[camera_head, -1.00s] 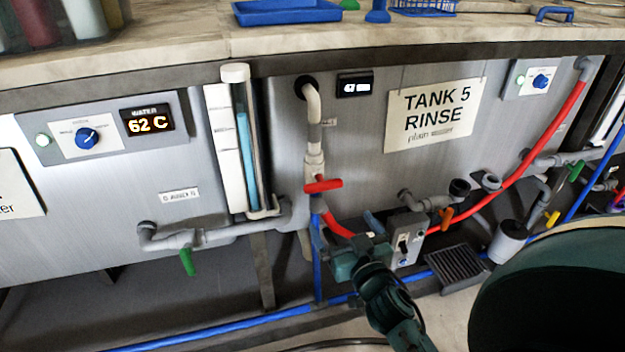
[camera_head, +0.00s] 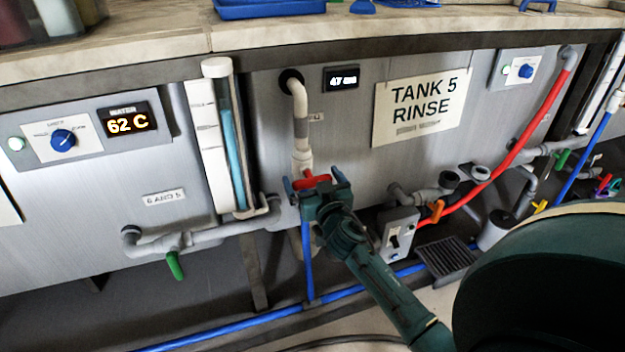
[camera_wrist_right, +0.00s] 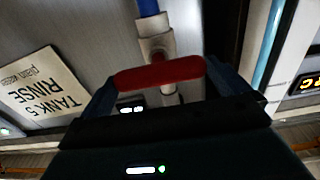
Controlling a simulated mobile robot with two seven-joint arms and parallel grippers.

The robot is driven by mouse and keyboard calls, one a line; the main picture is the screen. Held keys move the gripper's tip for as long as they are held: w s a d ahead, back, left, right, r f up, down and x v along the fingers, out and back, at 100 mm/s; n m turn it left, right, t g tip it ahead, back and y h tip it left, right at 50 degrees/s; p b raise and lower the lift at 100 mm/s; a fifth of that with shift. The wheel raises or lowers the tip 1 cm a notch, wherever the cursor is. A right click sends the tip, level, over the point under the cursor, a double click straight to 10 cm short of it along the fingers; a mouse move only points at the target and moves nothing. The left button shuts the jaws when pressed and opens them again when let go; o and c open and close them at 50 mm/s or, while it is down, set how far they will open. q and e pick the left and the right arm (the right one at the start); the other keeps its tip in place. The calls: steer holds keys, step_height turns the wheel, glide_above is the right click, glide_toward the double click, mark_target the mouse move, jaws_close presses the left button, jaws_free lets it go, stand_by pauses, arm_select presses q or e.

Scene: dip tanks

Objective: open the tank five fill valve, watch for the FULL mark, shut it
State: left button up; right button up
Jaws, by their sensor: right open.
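The red valve handle (camera_head: 313,181) sits on the pale vertical pipe (camera_head: 300,115) left of the TANK 5 RINSE sign (camera_head: 422,106). It lies crosswise to the pipe. My right gripper (camera_head: 312,186) is open, with one finger at each end of the handle; whether they touch it I cannot tell. The right wrist view also shows the red handle (camera_wrist_right: 160,73) between the spread fingers. My left gripper is not visible.
A green-handled valve (camera_head: 174,265) hangs at lower left. A grey switch box (camera_head: 399,234) and an orange handle (camera_head: 437,210) are close right of my gripper. A red hose (camera_head: 520,150) curves up to the right. Blue pipe (camera_head: 230,332) runs low along the floor.

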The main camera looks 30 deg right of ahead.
steer(key=shift+w, duration=0.2)
steer(key=c, duration=0.7)
